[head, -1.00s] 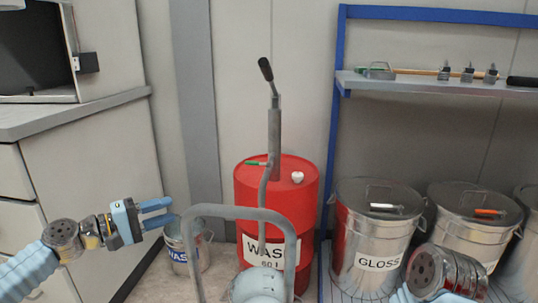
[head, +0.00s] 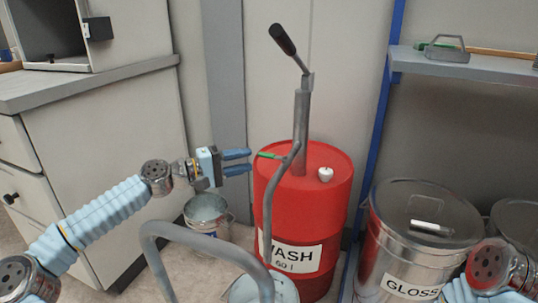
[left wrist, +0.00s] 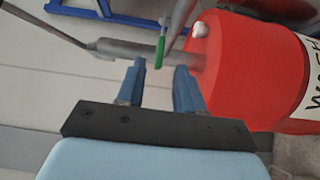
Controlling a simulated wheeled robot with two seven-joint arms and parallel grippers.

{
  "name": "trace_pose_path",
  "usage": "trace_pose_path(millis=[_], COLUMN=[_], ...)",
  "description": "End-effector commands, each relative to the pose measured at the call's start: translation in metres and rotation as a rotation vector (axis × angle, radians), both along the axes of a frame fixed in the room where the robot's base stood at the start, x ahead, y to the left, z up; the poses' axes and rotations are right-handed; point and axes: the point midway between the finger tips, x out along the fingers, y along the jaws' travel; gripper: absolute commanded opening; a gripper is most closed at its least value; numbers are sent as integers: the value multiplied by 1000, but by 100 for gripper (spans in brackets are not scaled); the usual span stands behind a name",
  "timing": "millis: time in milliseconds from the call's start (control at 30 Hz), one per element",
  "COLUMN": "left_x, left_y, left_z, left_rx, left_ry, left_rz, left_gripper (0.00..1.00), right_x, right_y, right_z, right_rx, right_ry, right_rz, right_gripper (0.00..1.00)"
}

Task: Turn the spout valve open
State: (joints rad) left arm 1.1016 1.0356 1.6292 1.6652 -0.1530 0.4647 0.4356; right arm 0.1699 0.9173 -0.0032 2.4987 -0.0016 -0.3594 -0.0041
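The spout valve has a small green handle (head: 269,155) on the grey spout pipe (head: 269,205) of the pump (head: 301,120). The pump stands on the red WASH drum (head: 328,200). My left gripper (head: 251,161) is open and empty, its blue fingers pointing right, just left of the green handle. In the left wrist view the green handle (left wrist: 161,47) shows just beyond the gap between the two fingertips (left wrist: 160,67). No contact is visible. My right arm shows at the lower right of the head view, but its gripper is out of view.
A grey curved tubular handle (head: 205,238) stands in front of the drum. A metal bucket (head: 207,215) is on the floor behind my left arm. A grey-topped cabinet (head: 95,90) is at left; the GLOSS can (head: 415,240) and a blue-framed shelf (head: 470,65) are at right.

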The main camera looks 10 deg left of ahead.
Motion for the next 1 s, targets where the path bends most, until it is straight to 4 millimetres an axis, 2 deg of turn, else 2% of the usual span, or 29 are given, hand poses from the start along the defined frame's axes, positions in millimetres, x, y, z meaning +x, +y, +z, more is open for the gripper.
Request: trace_pose_path(millis=[100, 300, 467, 733, 767, 1000], left_x=[15, 34, 41, 42, 42, 42], left_y=[-24, -52, -61, -62, -62, -62], left_z=[1, 1, 0, 0, 0, 0], left_rx=[-1, -1, -1, 0, 0, 0], left_ry=[-1, 1, 1, 1, 1, 1], left_rz=[-3, -2, 0, 1, 1, 0], left_gripper=[36, 36, 36, 36, 35, 0], right_x=[0, 0, 0, 0, 0, 0], right_y=[0, 0, 0, -1, -1, -1], right_z=[1, 3, 3, 3, 3, 3], right_rx=[0, -1, -1, -1, -1, -1], right_ry=[-1, -1, -2, -2, -2, -2], right_rz=[0, 0, -1, -1, -1, -1], right_gripper=[43, 43, 43, 43, 43, 43])
